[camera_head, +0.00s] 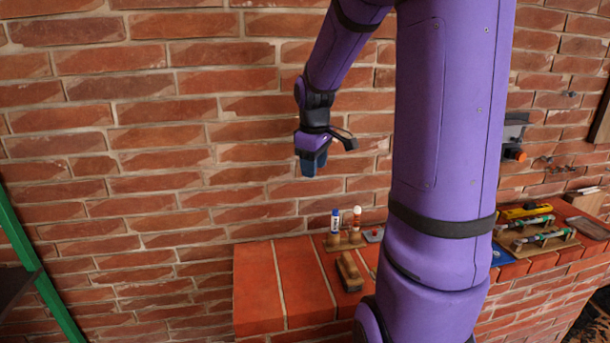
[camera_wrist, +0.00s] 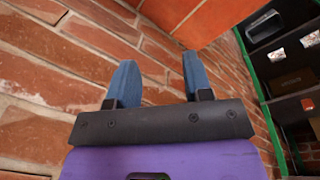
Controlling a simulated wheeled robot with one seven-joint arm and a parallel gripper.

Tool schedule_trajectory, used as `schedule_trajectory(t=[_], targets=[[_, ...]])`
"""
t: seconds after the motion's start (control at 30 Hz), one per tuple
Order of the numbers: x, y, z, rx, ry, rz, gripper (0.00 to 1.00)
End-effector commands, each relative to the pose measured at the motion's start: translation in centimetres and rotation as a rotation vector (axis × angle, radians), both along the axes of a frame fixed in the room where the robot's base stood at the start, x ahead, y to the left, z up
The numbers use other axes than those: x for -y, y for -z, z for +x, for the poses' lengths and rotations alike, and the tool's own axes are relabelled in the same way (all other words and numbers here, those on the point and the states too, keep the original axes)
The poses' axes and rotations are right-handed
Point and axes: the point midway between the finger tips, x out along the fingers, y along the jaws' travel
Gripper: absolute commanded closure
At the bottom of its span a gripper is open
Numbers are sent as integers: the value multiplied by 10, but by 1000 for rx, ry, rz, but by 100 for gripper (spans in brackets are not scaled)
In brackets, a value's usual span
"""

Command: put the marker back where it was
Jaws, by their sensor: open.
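A white marker with a blue cap (camera_head: 335,221) stands upright in a small wooden holder (camera_head: 334,250) on the brick ledge, close to the wall. A white and red marker (camera_head: 356,218) stands upright beside it. More markers (camera_head: 533,222) lie on a wooden rack at the right end of the ledge. My gripper (camera_head: 311,166) hangs in front of the brick wall, above and a little left of the upright markers. In the wrist view its two blue fingers (camera_wrist: 158,65) are apart with nothing between them. No marker shows in the wrist view.
The brick ledge (camera_head: 258,295) also holds a wooden eraser-like block (camera_head: 349,271) and a yellow tool (camera_head: 525,211) at the right. My arm hides the ledge's middle. A green-framed shelf (camera_wrist: 262,85) shows in the wrist view.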

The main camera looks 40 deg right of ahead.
Motion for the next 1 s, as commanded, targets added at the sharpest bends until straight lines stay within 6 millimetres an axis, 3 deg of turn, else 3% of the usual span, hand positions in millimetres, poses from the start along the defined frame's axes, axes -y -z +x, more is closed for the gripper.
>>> schedule_trajectory(t=[0.03,0.2,0.5,0.8,1.0], targets=[[-19,-15,-5,25,8,-13,54],[-74,-50,-29,101,66,-25,54],[-153,-90,-93,248,162,17,54],[-199,-101,-159,364,241,123,54],[-208,-100,-177,388,266,164,54]])
